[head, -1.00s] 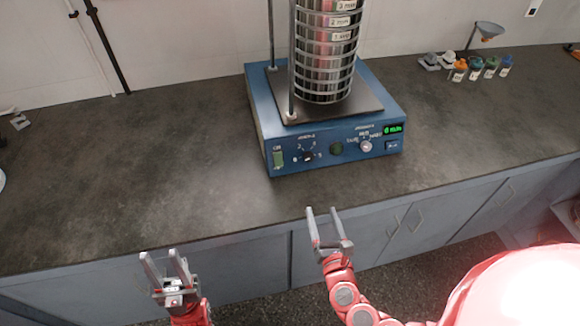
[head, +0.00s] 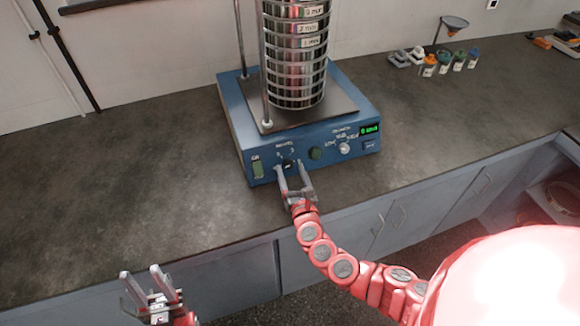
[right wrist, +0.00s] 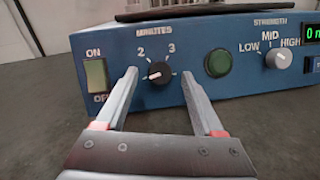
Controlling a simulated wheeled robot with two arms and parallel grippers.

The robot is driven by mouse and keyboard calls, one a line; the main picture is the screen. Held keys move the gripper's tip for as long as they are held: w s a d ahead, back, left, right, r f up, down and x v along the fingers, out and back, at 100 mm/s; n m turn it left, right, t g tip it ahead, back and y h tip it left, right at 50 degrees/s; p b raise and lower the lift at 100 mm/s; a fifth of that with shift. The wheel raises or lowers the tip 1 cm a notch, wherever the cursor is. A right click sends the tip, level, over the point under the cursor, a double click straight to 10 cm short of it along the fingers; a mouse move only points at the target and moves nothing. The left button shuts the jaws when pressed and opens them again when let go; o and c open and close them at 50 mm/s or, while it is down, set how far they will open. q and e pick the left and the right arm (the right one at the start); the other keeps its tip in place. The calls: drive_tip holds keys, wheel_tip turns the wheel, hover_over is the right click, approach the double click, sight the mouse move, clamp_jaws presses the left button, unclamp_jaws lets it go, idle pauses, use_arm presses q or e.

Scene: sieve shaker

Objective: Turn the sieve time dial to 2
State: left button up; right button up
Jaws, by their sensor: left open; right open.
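The blue sieve shaker (head: 300,130) stands on the dark counter with a stack of metal sieves (head: 296,60) on top. Its black time dial (right wrist: 158,73), marked MINUTES, is on the front panel; the numbers 2 and 3 show above it. The dial's white pointer is turned toward the lower left, its reading hidden behind a finger. In the head view the dial (head: 288,164) is small. My right gripper (head: 294,180) is open just in front of the dial; in the right wrist view its fingers (right wrist: 160,78) are on either side of it. My left gripper (head: 140,272) is open, empty, near the counter's front edge.
Right of the dial are a green button (right wrist: 217,63), the strength knob (right wrist: 278,59) near MID, and a green display (head: 370,128). The ON/OFF switch (right wrist: 96,74) is left of it. Small bottles (head: 450,61) stand back right. The left counter is clear.

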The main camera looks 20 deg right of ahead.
drive_tip(key=shift+w+d, duration=0.1)
drive_tip(key=shift+w, duration=0.8)
drive_tip(key=shift+f, duration=0.1)
clamp_jaws()
